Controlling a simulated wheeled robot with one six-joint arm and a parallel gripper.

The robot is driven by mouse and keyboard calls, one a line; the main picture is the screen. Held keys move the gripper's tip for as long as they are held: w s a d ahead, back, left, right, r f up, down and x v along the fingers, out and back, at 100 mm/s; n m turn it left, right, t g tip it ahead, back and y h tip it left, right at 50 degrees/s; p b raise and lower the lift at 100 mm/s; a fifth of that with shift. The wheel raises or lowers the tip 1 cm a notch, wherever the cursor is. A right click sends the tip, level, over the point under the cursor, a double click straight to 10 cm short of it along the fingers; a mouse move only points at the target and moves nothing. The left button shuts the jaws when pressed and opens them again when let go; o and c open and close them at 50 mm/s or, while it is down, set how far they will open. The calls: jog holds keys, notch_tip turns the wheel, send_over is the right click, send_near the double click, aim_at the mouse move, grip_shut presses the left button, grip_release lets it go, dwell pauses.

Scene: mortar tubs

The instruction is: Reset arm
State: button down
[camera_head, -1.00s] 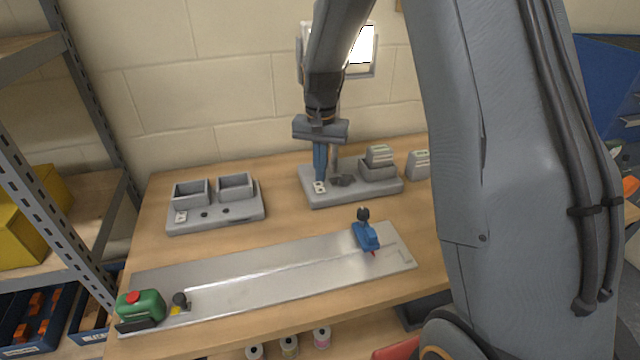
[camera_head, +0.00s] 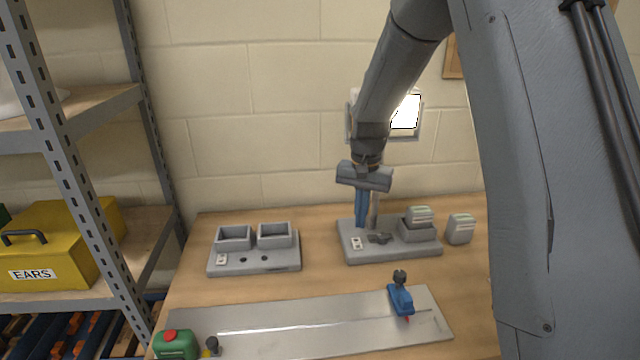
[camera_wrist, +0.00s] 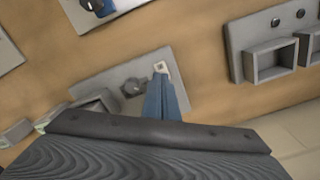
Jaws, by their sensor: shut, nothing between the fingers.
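My gripper (camera_head: 361,222) hangs from my arm above the right grey station (camera_head: 385,254) at the back of the bench. Its blue fingers are together with nothing between them. In the wrist view the fingers (camera_wrist: 164,90) point down at the station's plate, close to a small white switch plate (camera_wrist: 161,67). I cannot tell whether the fingertips touch the station. The white switch plate also shows in the head view (camera_head: 356,243).
A grey block with a pale top (camera_head: 419,215) sits in the right station's tub, another (camera_head: 460,229) beside it. A station with two empty tubs (camera_head: 254,262) stands left.

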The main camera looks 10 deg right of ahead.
jog(key=s+f+n+b, duration=0.1)
jog(key=s+n+b, duration=0.1)
jog(key=s, duration=0.9)
jog(key=s+f+n+t+b, duration=0.1)
jog(key=s+f+n+b, duration=0.1)
jog(key=s, duration=0.9)
jog(key=shift+n+b, duration=0.7)
jog(key=shift+n, duration=0.3)
